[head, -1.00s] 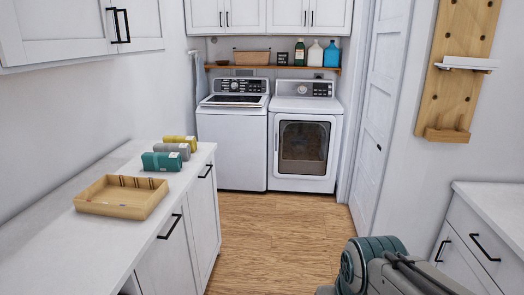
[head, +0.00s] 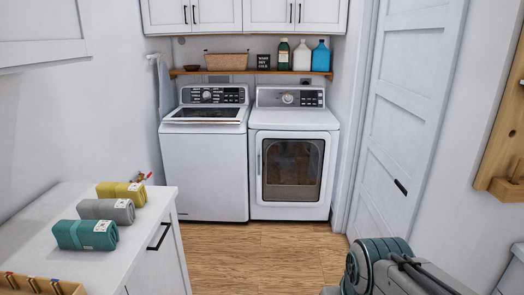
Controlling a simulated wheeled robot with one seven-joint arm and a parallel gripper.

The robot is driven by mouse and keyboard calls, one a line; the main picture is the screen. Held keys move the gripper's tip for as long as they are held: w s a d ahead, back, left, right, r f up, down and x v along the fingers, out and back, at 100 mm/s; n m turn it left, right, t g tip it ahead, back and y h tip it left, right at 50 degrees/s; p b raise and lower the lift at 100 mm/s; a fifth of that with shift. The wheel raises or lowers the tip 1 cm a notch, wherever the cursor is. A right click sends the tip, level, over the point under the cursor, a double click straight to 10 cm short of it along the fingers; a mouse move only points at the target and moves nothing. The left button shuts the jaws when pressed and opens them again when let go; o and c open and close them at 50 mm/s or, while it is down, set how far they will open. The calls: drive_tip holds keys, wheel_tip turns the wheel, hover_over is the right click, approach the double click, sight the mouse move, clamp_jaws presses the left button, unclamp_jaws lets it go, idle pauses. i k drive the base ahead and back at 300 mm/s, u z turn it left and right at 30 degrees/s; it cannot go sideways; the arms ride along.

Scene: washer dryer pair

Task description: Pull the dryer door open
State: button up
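The dryer (head: 293,220) is the white front-loading machine on the right of the pair, at the back of the room. Its door (head: 327,165) faces me and looks shut. The door has a dark window (head: 292,170) and a narrow vertical handle (head: 259,165) on its left side. Part of my arm shows at the bottom right, well short of the dryer. My gripper is not in view.
A white top-loading washer (head: 205,175) stands left of the dryer. A counter (head: 50,210) with rolled towels (head: 108,209) and a wooden tray (head: 50,287) runs along the left. A white door (head: 408,120) is on the right. Wood floor (head: 255,255) between is clear.

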sight(293, 165)
drive_tip(key=z, duration=0.05)
drive_tip(key=i, duration=3.5)
drive_tip(key=u, duration=0.05)
